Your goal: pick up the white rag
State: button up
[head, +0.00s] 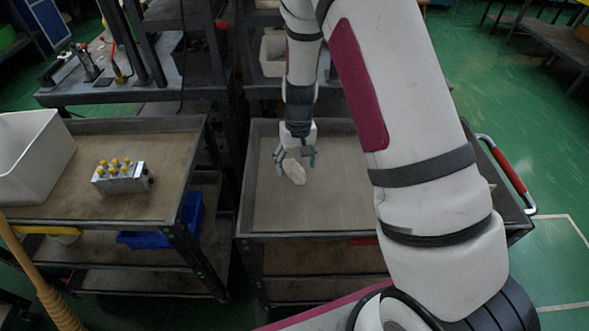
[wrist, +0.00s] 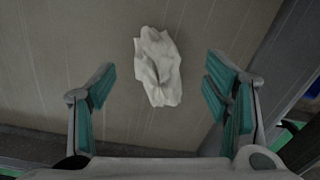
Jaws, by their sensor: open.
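The white rag (head: 294,172) lies crumpled on the top of a cart (head: 335,215). In the wrist view the rag (wrist: 158,68) lies ahead of the fingertips, roughly midway between them. My gripper (head: 296,158) hangs above the cart top, over the rag's far side in the head view. Its two green-padded fingers (wrist: 160,85) are spread wide in the wrist view, with nothing between them. The rag appears apart from both fingers, though the height gap is hard to tell.
A second cart (head: 80,207) on the left carries a white bin (head: 32,155) and a valve block with yellow caps (head: 119,177). A blue crate (head: 165,232) sits on its lower shelf. The cart top around the rag is bare, with raised edges. A red-gripped handle (head: 508,172) juts out at right.

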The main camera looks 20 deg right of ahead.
jog(key=shift+f, duration=1.3)
jog(key=c, duration=1.2)
jog(key=shift+r, duration=0.2)
